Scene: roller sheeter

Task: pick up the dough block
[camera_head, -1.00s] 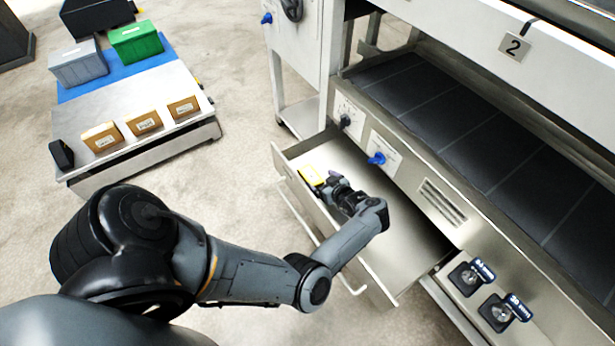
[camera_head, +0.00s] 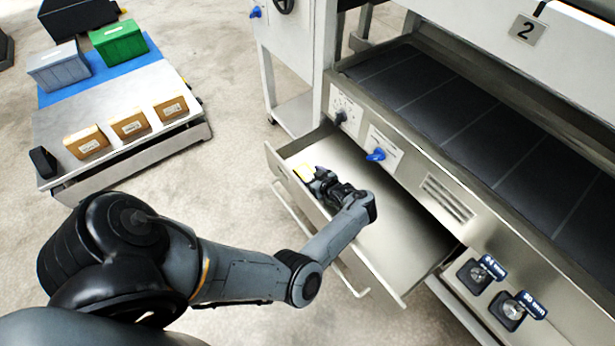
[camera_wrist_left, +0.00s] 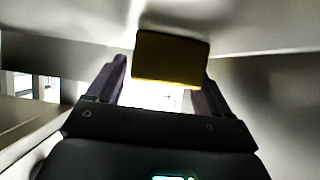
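A yellow block (camera_head: 303,172), which I take for the dough block, is inside the open steel drawer (camera_head: 400,245), near its left end. My left gripper (camera_head: 316,180) reaches down into the drawer right beside it and partly covers it in the head view. In the left wrist view the block (camera_wrist_left: 171,60) sits just ahead, at the tips of my left gripper's fingers (camera_wrist_left: 160,85). The fingers are spread apart. The left finger shows a small gap to the block. The right fingertip is partly hidden by it, so contact there is unclear. My right gripper is not in view.
The drawer's walls stand close around my left gripper. The machine's front with a blue knob (camera_head: 376,155) rises behind. At left, a low platform (camera_head: 110,108) holds several labelled brown blocks (camera_head: 130,124), a grey bin (camera_head: 58,66) and a green bin (camera_head: 118,40).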

